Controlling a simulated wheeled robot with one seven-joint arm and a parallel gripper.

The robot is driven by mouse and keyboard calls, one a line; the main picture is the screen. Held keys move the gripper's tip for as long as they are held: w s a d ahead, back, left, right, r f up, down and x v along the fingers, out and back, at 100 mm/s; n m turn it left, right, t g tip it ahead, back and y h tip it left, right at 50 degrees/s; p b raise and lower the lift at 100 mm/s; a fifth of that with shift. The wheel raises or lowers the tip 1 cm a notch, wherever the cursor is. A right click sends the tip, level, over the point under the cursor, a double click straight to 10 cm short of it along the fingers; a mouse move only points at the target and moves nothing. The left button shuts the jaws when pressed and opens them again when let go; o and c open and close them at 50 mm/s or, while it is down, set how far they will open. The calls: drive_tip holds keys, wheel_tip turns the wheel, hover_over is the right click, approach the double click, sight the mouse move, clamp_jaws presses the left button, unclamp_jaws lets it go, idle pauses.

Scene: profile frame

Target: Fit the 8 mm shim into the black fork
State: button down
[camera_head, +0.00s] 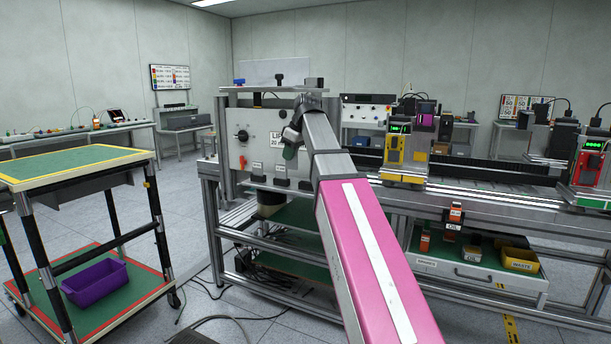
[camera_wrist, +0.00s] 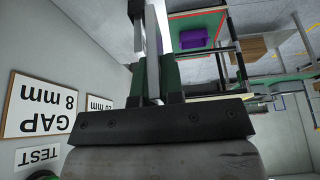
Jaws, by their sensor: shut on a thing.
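My gripper (camera_wrist: 154,70) is shut on a thin, pale grey strip, the shim (camera_wrist: 152,40), which stands out between the dark green fingers in the wrist view. A black piece (camera_wrist: 136,9) at the top of that view, close to the shim's left side, may be part of the fork; I cannot tell whether they touch. The shim and the fork cannot be made out there.
An upside-down sign reading GAP 8 mm (camera_wrist: 42,108) is at the left of the wrist view, near a TEST label (camera_wrist: 38,156). A green-topped cart (camera_head: 75,166) with a purple bin (camera_head: 95,284) stands left. A rail with coloured stations extends right.

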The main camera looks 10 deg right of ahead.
drive_tip(key=d+f, duration=0.2)
drive_tip(key=d, duration=0.1)
drive_tip(key=d+f, duration=0.1)
drive_tip(key=d, duration=0.1)
drive_tip(key=shift+s+d+f, duration=0.15)
drive_tip(key=shift+s+d, duration=0.05)
drive_tip(key=shift+d, duration=0.05)
drive_tip(key=shift+f, duration=1.8)
drive_tip(key=shift+f, duration=0.15)
drive_tip(key=c, duration=1.2)
unclamp_jaws()
drive_tip(key=shift+c, duration=0.2)
drive_tip(key=v, duration=1)
drive_tip(key=shift+s+r, duration=0.15)
drive_tip(key=shift+r, duration=0.25)
